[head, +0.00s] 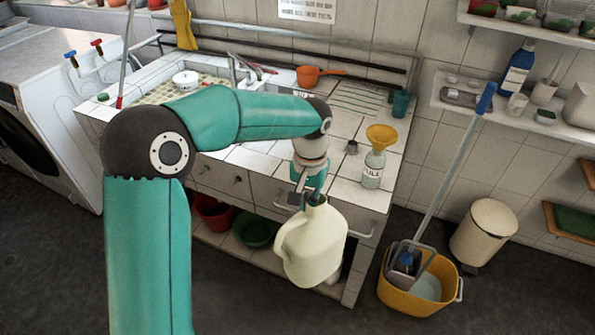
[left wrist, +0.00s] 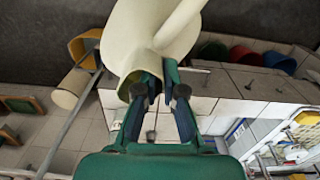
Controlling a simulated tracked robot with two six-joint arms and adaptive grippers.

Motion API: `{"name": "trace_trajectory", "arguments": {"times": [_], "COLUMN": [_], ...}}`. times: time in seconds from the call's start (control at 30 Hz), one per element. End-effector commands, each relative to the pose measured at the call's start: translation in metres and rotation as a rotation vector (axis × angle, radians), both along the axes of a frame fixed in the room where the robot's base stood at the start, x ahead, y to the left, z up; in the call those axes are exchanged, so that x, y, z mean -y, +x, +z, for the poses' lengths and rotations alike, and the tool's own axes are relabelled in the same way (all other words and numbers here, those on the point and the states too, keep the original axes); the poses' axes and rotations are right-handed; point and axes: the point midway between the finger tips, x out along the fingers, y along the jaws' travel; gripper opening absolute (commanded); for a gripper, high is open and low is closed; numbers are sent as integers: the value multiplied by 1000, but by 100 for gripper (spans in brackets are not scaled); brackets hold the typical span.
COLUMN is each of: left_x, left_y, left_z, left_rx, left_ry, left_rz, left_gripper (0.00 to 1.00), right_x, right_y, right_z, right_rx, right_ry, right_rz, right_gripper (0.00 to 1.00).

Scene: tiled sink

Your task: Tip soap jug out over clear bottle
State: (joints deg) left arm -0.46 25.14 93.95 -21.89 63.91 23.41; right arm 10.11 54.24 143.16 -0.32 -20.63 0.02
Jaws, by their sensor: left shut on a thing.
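The soap jug (head: 318,243) is a large cream jug with a side handle. It hangs in front of the tiled counter's front edge, close to upright with a slight lean. My left gripper (head: 309,200) is shut on it at the neck, and the fingers also show at the neck in the left wrist view (left wrist: 160,88). The jug (left wrist: 150,35) fills the top of that view. The clear bottle (head: 373,170) stands upright on the counter, right of the jug and apart from it. A yellow funnel (head: 381,136) sits on its mouth. My right gripper is not in view.
The tiled counter (head: 262,158) holds an orange pan (head: 318,75), a teal cup (head: 400,104) and a small dark cap (head: 352,147). A yellow mop bucket (head: 405,302) with a mop and a cream bin (head: 484,232) stand on the floor at right. Counter around the bottle is mostly clear.

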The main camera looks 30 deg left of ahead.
Motion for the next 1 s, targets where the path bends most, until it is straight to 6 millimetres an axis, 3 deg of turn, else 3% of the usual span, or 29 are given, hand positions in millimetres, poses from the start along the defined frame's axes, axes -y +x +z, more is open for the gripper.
{"name": "trace_trajectory", "arguments": {"times": [0.2, 0.4, 0.6, 1.0], "left_x": [25, 45, 57, 59], "left_y": [-3, -1, 3, 4], "left_z": [-61, -98, -114, -117], "left_rx": [-2, 1, 4, 4], "left_ry": [-1, -1, -1, 0], "left_rz": [-102, -176, -215, -219], "left_gripper": [0, 0, 0, 0], "right_x": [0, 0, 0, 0], "right_y": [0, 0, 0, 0], "right_z": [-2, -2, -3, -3], "right_rx": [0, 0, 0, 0], "right_ry": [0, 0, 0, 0], "right_rz": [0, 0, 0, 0], "right_gripper": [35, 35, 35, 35]}}
